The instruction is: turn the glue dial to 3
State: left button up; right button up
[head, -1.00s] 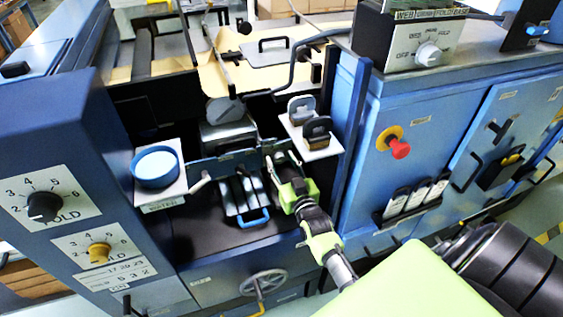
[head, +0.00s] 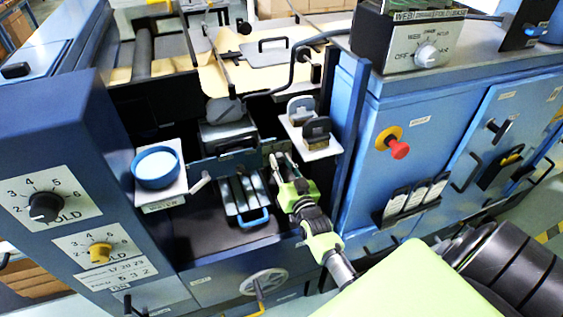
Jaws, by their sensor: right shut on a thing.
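My right gripper (head: 282,158) reaches into the dark bay of the blue machine, its fingers close together near the right end of a blue crossbar. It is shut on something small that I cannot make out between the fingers. On the left panel, a black dial (head: 45,207) stands on a white numbered plate marked FOLD. Below it, a yellow dial (head: 100,252) stands on a second numbered plate, its word partly hidden by the knob. I cannot tell which dial is the glue dial. My right gripper is well away from both. My left gripper is not in view.
A blue round pot (head: 156,168) sits on a bracket left of the bay. A slatted piece with a blue handle (head: 245,196) lies left of my gripper. A red stop button (head: 399,149) and a selector knob (head: 427,55) are on the right cabinet.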

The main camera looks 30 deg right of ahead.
jog(key=m, duration=0.4)
jog(key=shift+r, duration=0.1)
jog(key=shift+m, duration=1.7)
jog(key=o, duration=1.1)
jog(key=shift+w, duration=0.1)
jog(key=v, duration=1.2)
jog(key=shift+d, duration=0.1)
